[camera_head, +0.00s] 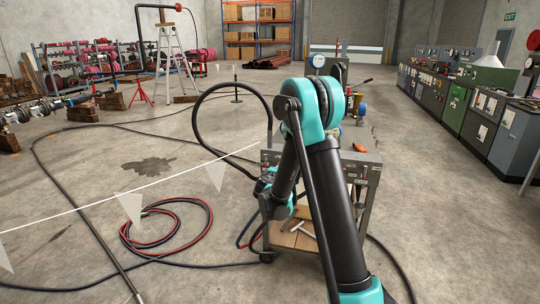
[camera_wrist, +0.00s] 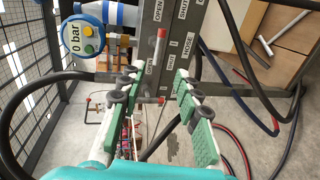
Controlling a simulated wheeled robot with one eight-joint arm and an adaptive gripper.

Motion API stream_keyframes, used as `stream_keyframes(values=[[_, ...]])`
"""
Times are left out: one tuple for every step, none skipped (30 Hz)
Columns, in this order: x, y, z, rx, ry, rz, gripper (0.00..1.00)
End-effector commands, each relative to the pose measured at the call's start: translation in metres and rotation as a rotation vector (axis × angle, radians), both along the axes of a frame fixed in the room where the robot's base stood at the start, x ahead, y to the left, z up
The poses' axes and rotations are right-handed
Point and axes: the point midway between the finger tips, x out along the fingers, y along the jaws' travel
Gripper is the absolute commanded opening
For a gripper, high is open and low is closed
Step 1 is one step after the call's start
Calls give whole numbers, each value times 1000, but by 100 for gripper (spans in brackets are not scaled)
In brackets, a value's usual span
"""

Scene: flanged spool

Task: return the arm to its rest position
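My arm, black and teal, rises in the middle of the camera_head view and bends back down at its elbow. Its wrist end hangs beside the left side of a grey cart (camera_head: 362,172), and the fingers are too small to make out there. In the wrist view my gripper (camera_wrist: 152,85) has its two green-padded fingers spread apart, with nothing held between them. Beyond the fingertips is the cart's grey labelled panel (camera_wrist: 153,68) with a red-tipped lever (camera_wrist: 161,46). I cannot tell how far the fingertips are from the panel.
A blue gauge reading 0 bar (camera_wrist: 83,35) is beside the panel. A black hose (camera_head: 197,117) loops close left of my wrist. A red and black hose coil (camera_head: 160,232) lies on the floor. A white line with pennants (camera_head: 130,193) crosses at left. Machines (camera_head: 462,105) line the right.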

Motion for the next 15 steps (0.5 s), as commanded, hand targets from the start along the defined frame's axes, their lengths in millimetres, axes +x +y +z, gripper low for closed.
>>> stream_keyframes(values=[[-10, -13, 4, 35, 13, -27, 33], [-17, -20, 6, 62, 22, -45, 33], [-27, -31, 9, 102, 36, -70, 33], [-36, -39, 10, 135, 49, -92, 33], [-45, -47, 12, 170, 61, -115, 33], [-59, -58, 13, 217, 79, -147, 33], [-69, -65, 13, 253, 91, -168, 33], [-79, -73, 13, 288, 105, -192, 33], [-94, -81, 13, 334, 122, -221, 33], [-105, -87, 13, 369, 136, -245, 33], [-116, -93, 12, 405, 149, -266, 33], [-132, -100, 11, 450, 166, -297, 33], [-144, -104, 10, 484, 180, -318, 33], [-156, -108, 8, 520, 194, -341, 33], [-173, -113, 6, 567, 212, -369, 33]])
